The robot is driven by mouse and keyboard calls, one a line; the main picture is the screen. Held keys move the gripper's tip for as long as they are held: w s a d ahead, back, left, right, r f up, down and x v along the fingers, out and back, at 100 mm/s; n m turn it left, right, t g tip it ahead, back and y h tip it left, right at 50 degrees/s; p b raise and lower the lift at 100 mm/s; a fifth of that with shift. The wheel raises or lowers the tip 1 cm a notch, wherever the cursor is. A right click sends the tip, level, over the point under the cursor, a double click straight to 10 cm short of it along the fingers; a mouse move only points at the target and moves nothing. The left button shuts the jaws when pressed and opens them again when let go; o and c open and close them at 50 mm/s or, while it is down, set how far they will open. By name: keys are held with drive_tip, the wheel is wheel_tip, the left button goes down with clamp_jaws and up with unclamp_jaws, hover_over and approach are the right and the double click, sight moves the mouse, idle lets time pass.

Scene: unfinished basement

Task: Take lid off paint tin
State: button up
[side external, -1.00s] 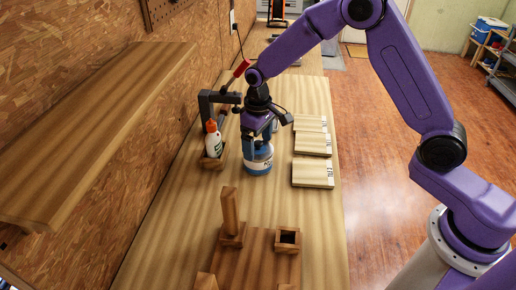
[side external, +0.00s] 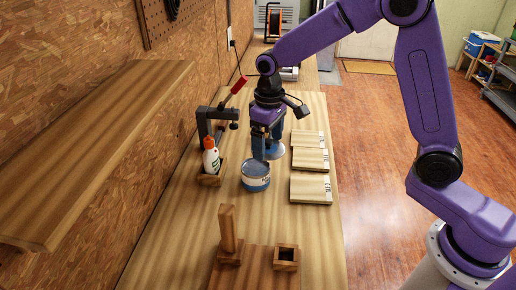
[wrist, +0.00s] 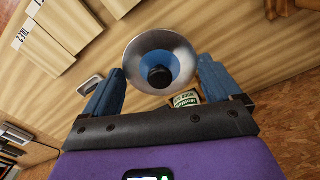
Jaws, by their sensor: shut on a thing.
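The paint tin (side external: 255,184) stands upright on the workbench, blue with a pale label band, and its top shows a grey-blue round face with no lid on it. My gripper (side external: 266,152) is above and just behind the tin, apart from it. It is shut on the lid (side external: 275,151), a blue disc partly hidden by the fingers. In the wrist view the lid (wrist: 136,57) shows a wide grey rim, a blue centre and a dark round knob, held between both blue fingers.
A glue bottle (side external: 211,160) with an orange cap stands in a wooden holder (side external: 209,180) left of the tin, beside a dark clamp (side external: 203,121) with a red handle. Pale boards (side external: 310,188) lie to the right. A wooden post (side external: 228,228) stands in front. Bench space between is clear.

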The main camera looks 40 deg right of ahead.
drive_tip(key=s+d+r, duration=0.3)
drive_tip(key=s+r, duration=0.2)
drive_tip(key=s, duration=0.4)
drive_tip(key=w+d+f+m, duration=0.5)
drive_tip(key=w+f, duration=0.1)
drive_tip(key=w, duration=0.1)
drive_tip(key=w+f, duration=0.3)
drive_tip(key=w, duration=0.1)
drive_tip(key=w+f, duration=0.2)
drive_tip(key=w, duration=0.2)
drive_tip(key=w+a+f, duration=0.1)
drive_tip(key=w+f, duration=0.2)
drive_tip(key=w, duration=0.1)
drive_tip(key=shift+a+f, duration=0.1)
drive_tip(key=shift+f, duration=0.25)
drive_tip(key=shift+w+f, duration=0.35)
drive_tip(key=shift+f, duration=1.7)
